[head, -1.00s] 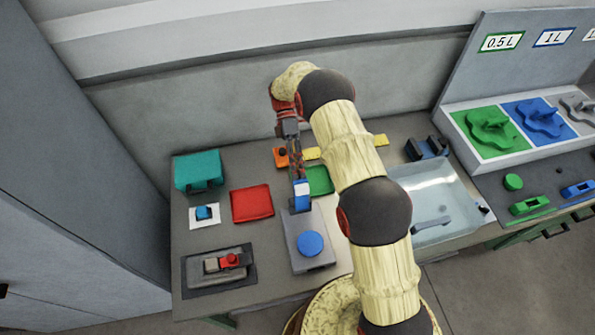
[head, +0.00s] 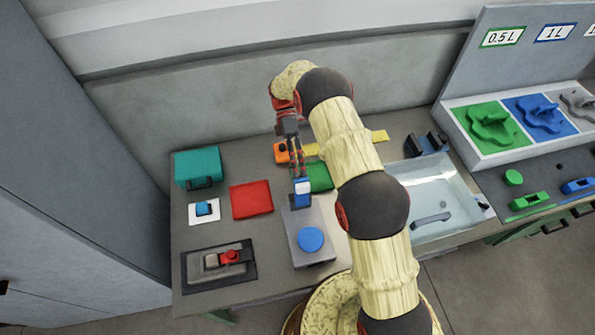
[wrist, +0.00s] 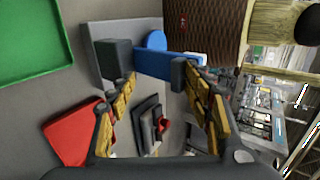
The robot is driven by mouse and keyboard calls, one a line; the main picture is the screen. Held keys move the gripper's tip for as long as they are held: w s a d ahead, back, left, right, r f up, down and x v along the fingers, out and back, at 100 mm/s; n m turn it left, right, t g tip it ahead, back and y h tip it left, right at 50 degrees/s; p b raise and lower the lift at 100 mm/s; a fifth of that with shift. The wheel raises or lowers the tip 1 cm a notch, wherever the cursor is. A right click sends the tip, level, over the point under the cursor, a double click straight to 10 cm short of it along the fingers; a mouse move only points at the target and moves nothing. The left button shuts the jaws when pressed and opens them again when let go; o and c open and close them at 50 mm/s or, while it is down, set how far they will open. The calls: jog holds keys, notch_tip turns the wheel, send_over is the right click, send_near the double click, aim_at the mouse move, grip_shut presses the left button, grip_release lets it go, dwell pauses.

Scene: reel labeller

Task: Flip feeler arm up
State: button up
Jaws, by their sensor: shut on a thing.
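The labeller is a grey machine (head: 300,222) on the bench, with a round blue disc (head: 311,239) on its near half. A small blue arm, which I take to be the feeler arm (head: 303,188), stands at its far end with a white part on it. My gripper (head: 301,180) points down there, its fingers closed on this blue arm. In the wrist view the blue arm (wrist: 165,65) runs across between my fingertips (wrist: 156,78), and the blue disc (wrist: 156,40) shows behind it. The exact contact is hard to see.
A red tray (head: 251,200) and a green tray (head: 319,177) lie close by. A teal box (head: 198,168), a blue piece on a white card (head: 204,209) and a dark mat with a red-knobbed device (head: 218,262) are left. A clear basin (head: 435,200) is right.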

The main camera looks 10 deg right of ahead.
jog(key=v, duration=0.6)
jog(key=shift+w+r, duration=0.15)
jog(key=shift+w, duration=0.15)
jog(key=shift+r, duration=0.1)
jog(key=s+d+r+m+t+b, duration=0.3)
jog(key=s+r+m+t+b, duration=0.7)
jog(key=r, duration=0.6)
jog(key=s+f+m+t+b, duration=0.2)
jog(key=s, duration=0.4)
jog(key=s+d+f+m+t+b, duration=0.1)
jog(key=s+m+t+b, duration=0.1)
jog(key=s, duration=0.4)
jog(key=s+d+f+m+t+b, duration=0.1)
jog(key=s+f+m+t+b, duration=0.1)
jog(key=s, duration=0.5)
jog(key=shift+s+d+f+m+b, duration=0.15)
jog(key=shift+m+b, duration=0.15)
jog(key=shift+m, duration=0.2)
jog(key=shift+d+f+m+b, duration=0.15)
jog(key=shift+m+b, duration=0.1)
jog(key=shift+m, duration=0.25)
